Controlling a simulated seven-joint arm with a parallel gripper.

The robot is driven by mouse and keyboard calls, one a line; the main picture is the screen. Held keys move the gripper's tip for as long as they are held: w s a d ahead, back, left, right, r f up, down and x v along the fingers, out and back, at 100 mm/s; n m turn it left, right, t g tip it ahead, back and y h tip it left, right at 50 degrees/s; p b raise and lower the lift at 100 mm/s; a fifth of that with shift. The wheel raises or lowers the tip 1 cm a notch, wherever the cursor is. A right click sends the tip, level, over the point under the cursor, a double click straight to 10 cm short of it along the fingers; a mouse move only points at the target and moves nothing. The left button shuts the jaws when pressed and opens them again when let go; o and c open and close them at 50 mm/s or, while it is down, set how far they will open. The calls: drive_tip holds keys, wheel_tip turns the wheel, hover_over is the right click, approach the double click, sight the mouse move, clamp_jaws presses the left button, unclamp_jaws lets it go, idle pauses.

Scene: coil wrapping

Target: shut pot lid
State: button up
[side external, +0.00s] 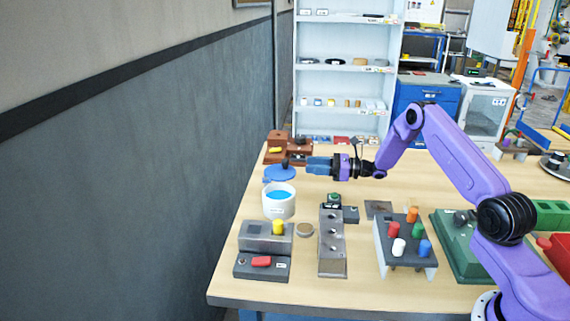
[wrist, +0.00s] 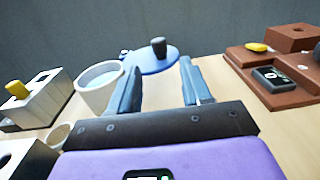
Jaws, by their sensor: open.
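The white pot (side external: 279,206) stands on the table's left part, uncovered, with a blue surface showing inside. It also shows left of my fingers in the wrist view (wrist: 98,97). The blue round lid (side external: 280,174) is off the pot's mouth, on its far side. Its dark knob (wrist: 159,46) points up in the wrist view. Whether the lid touches the pot is unclear. My gripper (side external: 309,165) is open, with blue fingers reaching left toward the lid. In the wrist view the knob lies ahead, between the open fingertips (wrist: 160,68), with nothing held.
Brown blocks (side external: 287,148) stand behind the lid, right of my fingers in the wrist view. A grey block with a yellow peg (side external: 278,227) stands in front of the pot. A peg stand (side external: 404,246) is further right. A grey wall borders the table's left.

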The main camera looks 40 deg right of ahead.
sight(285, 168)
drive_tip(key=x, duration=0.9)
drive_tip(key=shift+w+a, duration=0.2)
drive_tip(key=shift+a, duration=0.1)
clamp_jaws()
